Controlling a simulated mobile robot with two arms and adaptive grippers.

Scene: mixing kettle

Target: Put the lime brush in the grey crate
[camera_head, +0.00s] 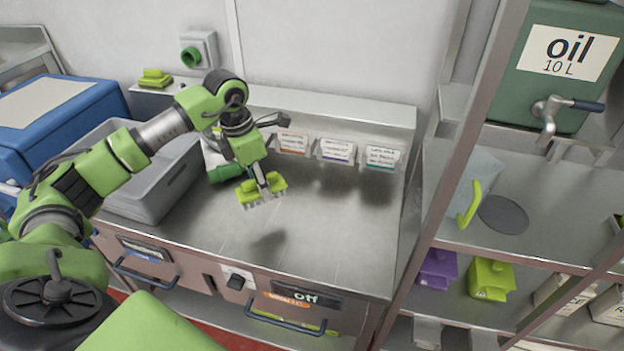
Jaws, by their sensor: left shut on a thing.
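The lime brush (262,193) has a lime-green back and pale bristles pointing down. My left gripper (262,181) is shut on it from above and holds it over the steel counter, apart from the surface, with a shadow below. The grey crate (128,209) stands on the left part of the counter, to the left of the brush and partly hidden behind my left arm. What I see of its inside looks empty. My right gripper is not in view.
Label cards (337,151) stand along the counter's back. A green-and-white item (222,170) lies between crate and gripper, partly hidden. A blue box (62,118) is at far left. A steel shelf with an oil container (556,75) stands right. The counter's front middle (320,235) is clear.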

